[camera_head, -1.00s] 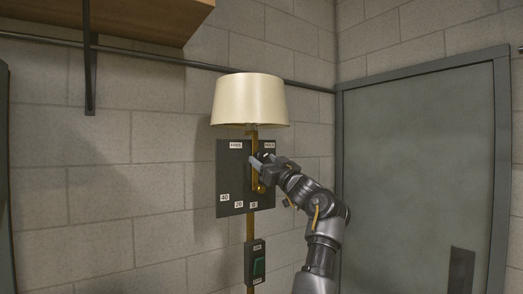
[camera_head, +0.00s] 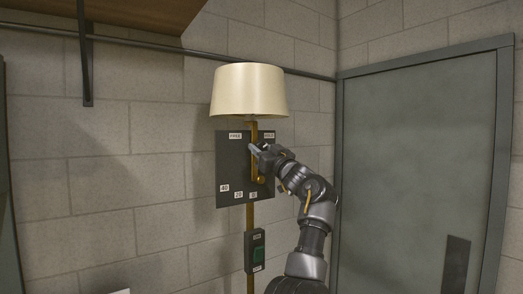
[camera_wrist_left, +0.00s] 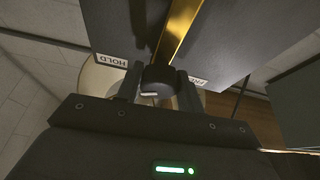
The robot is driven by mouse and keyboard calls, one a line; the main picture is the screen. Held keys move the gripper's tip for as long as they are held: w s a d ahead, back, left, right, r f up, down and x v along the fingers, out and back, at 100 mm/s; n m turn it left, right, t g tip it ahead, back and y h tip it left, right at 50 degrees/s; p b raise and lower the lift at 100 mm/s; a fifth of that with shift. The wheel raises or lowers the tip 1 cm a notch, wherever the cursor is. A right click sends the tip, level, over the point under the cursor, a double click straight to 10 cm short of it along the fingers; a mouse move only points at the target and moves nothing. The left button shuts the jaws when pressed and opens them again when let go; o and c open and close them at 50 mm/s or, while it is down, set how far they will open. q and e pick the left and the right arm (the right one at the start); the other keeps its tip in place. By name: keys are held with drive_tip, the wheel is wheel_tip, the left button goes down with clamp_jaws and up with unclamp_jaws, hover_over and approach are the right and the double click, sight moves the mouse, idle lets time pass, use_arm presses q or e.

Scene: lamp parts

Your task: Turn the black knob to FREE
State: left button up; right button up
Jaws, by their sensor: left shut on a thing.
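The black knob (camera_wrist_left: 158,78) sits on the dark panel (camera_head: 229,165) below the lampshade. In the left wrist view my left gripper (camera_wrist_left: 159,86) has one finger on each side of the knob and is shut on it. A short white mark shows on the knob's edge. The HOLD label (camera_wrist_left: 112,61) is to the left of the knob there and the FREE label (camera_wrist_left: 196,82) to the right, both upside down. In the head view FREE (camera_head: 235,136) is at the panel's upper left and HOLD (camera_head: 269,135) at its upper right; my left gripper (camera_head: 257,149) hides the knob.
A cream lampshade (camera_head: 249,91) is just above the panel. A small brass ball (camera_head: 262,180) and number labels are lower on the panel. A grey door (camera_head: 415,180) stands right.

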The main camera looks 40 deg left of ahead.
use_arm(q)
drive_tip(key=n+g, duration=0.1)
drive_tip(key=n, duration=0.1)
drive_tip(key=shift+n+g, duration=0.3)
drive_tip(key=shift+n, duration=0.1)
drive_tip(key=n+g, duration=0.2)
drive_tip(key=n, duration=0.3)
drive_tip(key=shift+w+r, duration=0.1)
drive_tip(key=n+g, duration=0.1)
drive_tip(key=n, duration=0.3)
drive_tip(key=n+g+h, duration=0.1)
drive_tip(key=n+g, duration=0.1)
drive_tip(key=n, duration=0.2)
drive_tip(key=shift+h, duration=0.3)
drive_tip(key=n+h, duration=0.1)
drive_tip(key=n, duration=0.2)
drive_tip(key=n+g+h, duration=0.1)
drive_tip(key=n, duration=0.2)
drive_tip(key=shift+d+r, duration=0.1)
drive_tip(key=n+t+h, duration=0.1)
drive_tip(key=n+h, duration=0.1)
drive_tip(key=n, duration=0.3)
drive_tip(key=shift+h, duration=0.3)
drive_tip(key=o, duration=1)
drive_tip(key=shift+r, duration=0.1)
